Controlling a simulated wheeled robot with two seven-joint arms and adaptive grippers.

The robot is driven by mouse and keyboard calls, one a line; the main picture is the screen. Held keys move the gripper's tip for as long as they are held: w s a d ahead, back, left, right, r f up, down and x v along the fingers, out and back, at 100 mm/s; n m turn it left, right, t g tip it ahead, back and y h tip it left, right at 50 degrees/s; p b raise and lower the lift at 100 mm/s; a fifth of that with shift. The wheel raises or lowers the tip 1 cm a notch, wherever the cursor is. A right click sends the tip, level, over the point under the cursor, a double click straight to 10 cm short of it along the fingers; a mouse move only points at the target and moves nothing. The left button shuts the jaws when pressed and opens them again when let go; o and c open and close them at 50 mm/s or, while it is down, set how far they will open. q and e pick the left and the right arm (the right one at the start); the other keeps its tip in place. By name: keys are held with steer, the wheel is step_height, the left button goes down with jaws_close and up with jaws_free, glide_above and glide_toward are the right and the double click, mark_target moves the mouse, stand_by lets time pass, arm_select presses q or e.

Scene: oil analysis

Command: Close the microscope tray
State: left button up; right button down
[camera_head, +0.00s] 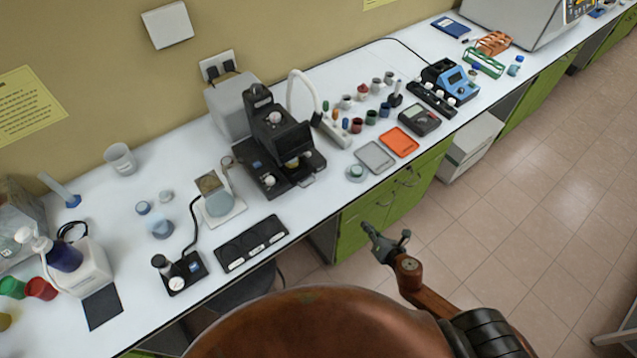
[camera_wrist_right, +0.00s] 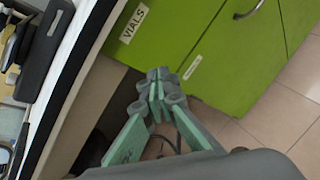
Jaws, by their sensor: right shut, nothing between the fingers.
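The black microscope (camera_head: 277,140) stands on the white bench in the middle of the head view. A low tray-like part (camera_head: 306,181) shows at its lower front right; I cannot tell how far out it is. My right gripper (camera_head: 368,229) is shut and empty, in front of the bench edge, apart from the microscope and lower right of it. In the right wrist view its fingertips (camera_wrist_right: 160,76) meet in front of the green cabinet. My left gripper is not in view.
Green cabinet doors (camera_wrist_right: 225,45) with handles are below the bench. A black three-well tray (camera_head: 251,243) lies left of my right gripper near the front edge. Grey (camera_head: 375,156) and orange (camera_head: 399,142) trays lie right of the microscope. The tiled floor in front is free.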

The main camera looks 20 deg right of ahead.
steer(key=s+a+r+n+t+y+p, duration=0.1)
steer(key=a+r+n+y, duration=0.1)
steer(key=a+r+n, duration=0.6)
steer(key=a+r+n+t+y+p, duration=0.1)
steer(key=a+r+n+y+p, duration=0.15)
steer(key=r, duration=0.85)
steer(key=shift+m+h, duration=0.25)
steer(key=shift+m, duration=0.2)
steer(key=x, duration=1.2)
steer(key=shift+a+p, duration=0.35)
steer(key=shift+a, duration=0.05)
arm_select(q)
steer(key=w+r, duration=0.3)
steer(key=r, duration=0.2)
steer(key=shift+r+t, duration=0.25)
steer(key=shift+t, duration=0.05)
arm_select(e)
steer(key=shift+w+a+f, duration=0.2)
steer(key=shift+w, duration=0.35)
steer(key=shift+w, duration=0.1)
